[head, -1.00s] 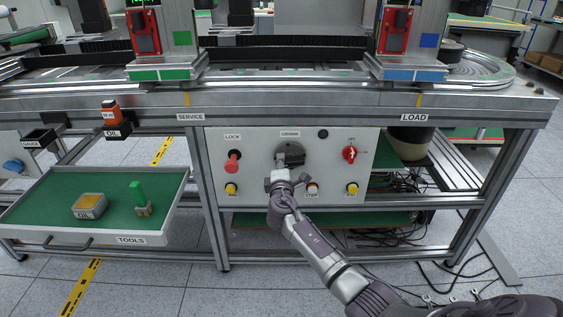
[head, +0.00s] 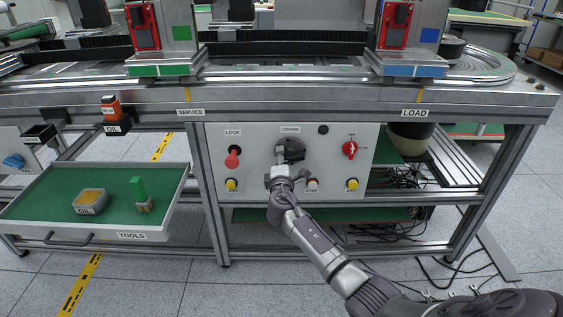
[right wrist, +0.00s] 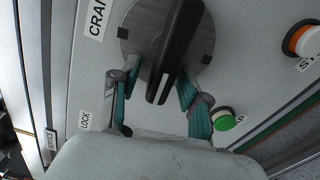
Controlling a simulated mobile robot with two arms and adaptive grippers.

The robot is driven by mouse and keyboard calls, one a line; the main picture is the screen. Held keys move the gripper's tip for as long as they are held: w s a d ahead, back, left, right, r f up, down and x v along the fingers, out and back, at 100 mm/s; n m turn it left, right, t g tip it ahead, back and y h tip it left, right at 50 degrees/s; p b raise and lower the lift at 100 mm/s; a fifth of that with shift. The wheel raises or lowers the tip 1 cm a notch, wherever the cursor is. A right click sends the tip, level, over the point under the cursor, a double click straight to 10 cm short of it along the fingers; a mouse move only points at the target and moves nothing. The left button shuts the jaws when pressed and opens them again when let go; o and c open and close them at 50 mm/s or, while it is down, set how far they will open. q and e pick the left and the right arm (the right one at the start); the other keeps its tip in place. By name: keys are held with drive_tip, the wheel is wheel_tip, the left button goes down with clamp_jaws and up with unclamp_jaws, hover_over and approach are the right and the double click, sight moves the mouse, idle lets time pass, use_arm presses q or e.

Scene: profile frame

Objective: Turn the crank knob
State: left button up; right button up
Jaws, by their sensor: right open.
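The crank (head: 291,148) is a dark round piece on the white panel under the CRANK label. In the right wrist view it is a grey metal disc (right wrist: 138,36) with a long black handle (right wrist: 177,45) across it. My right gripper (head: 282,168) is in front of the panel, just below the crank, and hides its lower part in the head view. In the right wrist view the gripper (right wrist: 158,78) is open, with a teal-padded finger on each side of the handle's near end. Whether a finger touches the handle, I cannot tell. My left gripper is not in view.
The panel also carries a red LOCK knob (head: 232,158), a red rotary switch (head: 350,150), yellow buttons (head: 352,185) and a STEP button (head: 313,184) close to the gripper. A green-lined TOOLS drawer (head: 70,196) stands out at the left. Cables hang below right.

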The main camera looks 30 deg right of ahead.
drive_tip(key=v, duration=1.2)
drive_tip(key=shift+f, duration=0.1)
